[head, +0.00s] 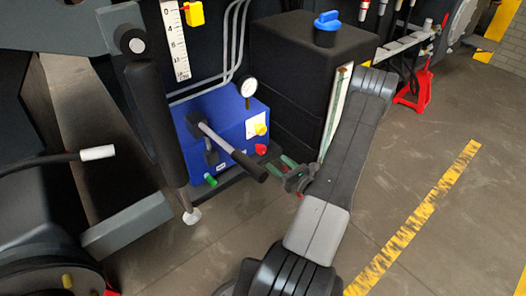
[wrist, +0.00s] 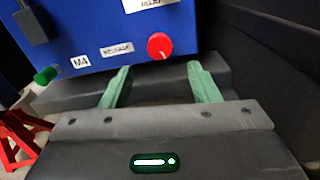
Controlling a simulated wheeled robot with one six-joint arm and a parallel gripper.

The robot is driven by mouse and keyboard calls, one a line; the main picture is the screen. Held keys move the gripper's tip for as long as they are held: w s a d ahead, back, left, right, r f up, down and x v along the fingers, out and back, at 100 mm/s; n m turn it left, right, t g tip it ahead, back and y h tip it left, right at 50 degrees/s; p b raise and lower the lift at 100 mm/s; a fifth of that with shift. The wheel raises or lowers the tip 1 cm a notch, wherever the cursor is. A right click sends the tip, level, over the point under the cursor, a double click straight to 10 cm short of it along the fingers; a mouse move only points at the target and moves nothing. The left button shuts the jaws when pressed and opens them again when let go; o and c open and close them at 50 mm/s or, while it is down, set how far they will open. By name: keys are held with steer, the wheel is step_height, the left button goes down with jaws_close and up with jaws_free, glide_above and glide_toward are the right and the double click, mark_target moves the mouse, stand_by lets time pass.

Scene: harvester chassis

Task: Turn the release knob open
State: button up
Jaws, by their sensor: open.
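The release knob is a round red knob (wrist: 159,45) on the lower front of the blue box (wrist: 80,25). A pale mark shows at its lower edge, and a RELEASE label (wrist: 117,50) is to its left. In the head view the red knob (head: 261,149) is at the box's lower right. My gripper (wrist: 159,68) is open and empty, with its green fingers apart. In the wrist view the knob appears between and just beyond the fingertips, with no visible contact. In the head view my gripper (head: 279,165) is just right of and below the knob.
A lever with a black grip (head: 248,165) sticks out from the box, left of my gripper. A green knob (head: 211,181) is at the box's lower left. A black tank (head: 300,70) with a blue cap (head: 327,22) stands behind. A red stand (head: 415,88) is farther right.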

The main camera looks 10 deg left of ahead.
mark_target(263, 151)
steer(key=b+x, duration=0.1)
steer(key=x, duration=0.8)
steer(key=shift+w+a, duration=0.15)
steer(key=shift+a, duration=0.05)
steer(key=shift+c, duration=0.2)
steer(key=c, duration=0.9)
